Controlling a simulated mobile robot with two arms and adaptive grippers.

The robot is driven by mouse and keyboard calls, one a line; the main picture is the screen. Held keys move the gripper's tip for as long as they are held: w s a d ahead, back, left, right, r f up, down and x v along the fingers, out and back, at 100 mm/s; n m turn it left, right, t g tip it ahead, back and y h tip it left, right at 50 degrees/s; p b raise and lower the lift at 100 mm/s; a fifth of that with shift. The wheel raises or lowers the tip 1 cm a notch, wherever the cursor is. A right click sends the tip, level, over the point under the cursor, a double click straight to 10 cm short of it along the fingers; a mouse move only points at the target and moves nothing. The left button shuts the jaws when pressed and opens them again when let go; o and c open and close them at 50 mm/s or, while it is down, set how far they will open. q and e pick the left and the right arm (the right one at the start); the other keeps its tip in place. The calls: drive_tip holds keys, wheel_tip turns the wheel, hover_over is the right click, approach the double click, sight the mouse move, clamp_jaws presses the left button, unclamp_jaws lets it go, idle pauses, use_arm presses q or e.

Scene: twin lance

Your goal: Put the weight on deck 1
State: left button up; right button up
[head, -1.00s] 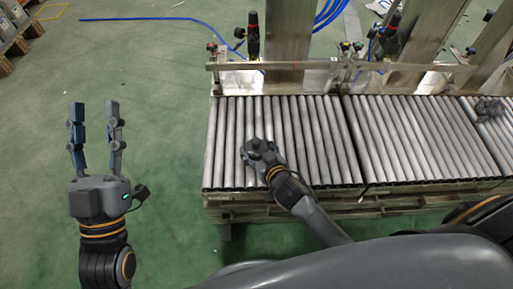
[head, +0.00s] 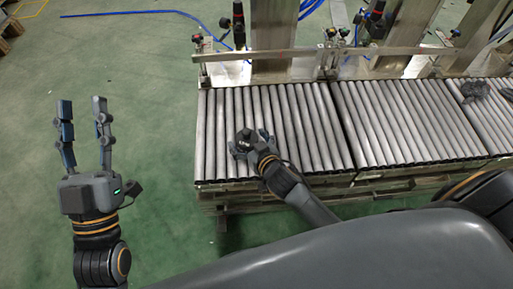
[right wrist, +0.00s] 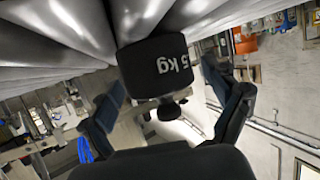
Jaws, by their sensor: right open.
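The black weight (head: 244,137), with a knob on top, stands on the leftmost roller deck (head: 208,130). In the right wrist view the weight (right wrist: 155,68) shows "5 kg" lettering, and its base is against the rollers. My right gripper (head: 249,143) is open, with its fingers on either side of the weight; the right wrist view shows gaps between the fingers (right wrist: 165,92) and the weight. My left gripper (head: 82,105) is open and empty over the green floor, left of the deck. I see no deck numbers.
More roller decks (head: 400,120) continue to the right, with a dark, crumpled-looking object (head: 475,90) at the far right. A metal rail (head: 290,54) and posts stand behind the rollers. A blue hose (head: 140,14) lies on the floor. Most rollers are bare.

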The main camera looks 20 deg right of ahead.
sight(250, 142)
drive_tip(key=p+v, duration=0.1)
drive_tip(key=v, duration=0.4)
drive_tip(key=shift+p, duration=0.3)
drive_tip(key=p+v, duration=0.1)
drive_tip(key=v, duration=0.4)
drive_tip(key=shift+s+r, duration=0.2)
drive_tip(key=shift+s, duration=0.1)
drive_tip(key=shift+s+r+p, duration=0.1)
drive_tip(key=shift+s+p, duration=0.15)
drive_tip(key=shift+p, duration=0.05)
drive_tip(key=shift+r, duration=0.25)
use_arm(q)
wheel_tip(250, 142, down, 14)
drive_tip(key=w+a+g+y, duration=0.1)
drive_tip(key=w+g+y, duration=0.1)
drive_tip(key=g, duration=0.7)
drive_tip(key=shift+w+a+y, duration=0.2)
drive_tip(key=shift+a+y, duration=0.05)
drive_tip(key=shift+y, duration=0.25)
use_arm(e)
wheel_tip(250, 142, up, 19)
drive_tip(key=a+n+t+y, duration=0.1)
drive_tip(key=t+y, duration=0.1)
drive_tip(key=shift+w+a+f, duration=0.15)
drive_tip(key=shift+w+a, duration=0.25)
drive_tip(key=shift+w, duration=0.05)
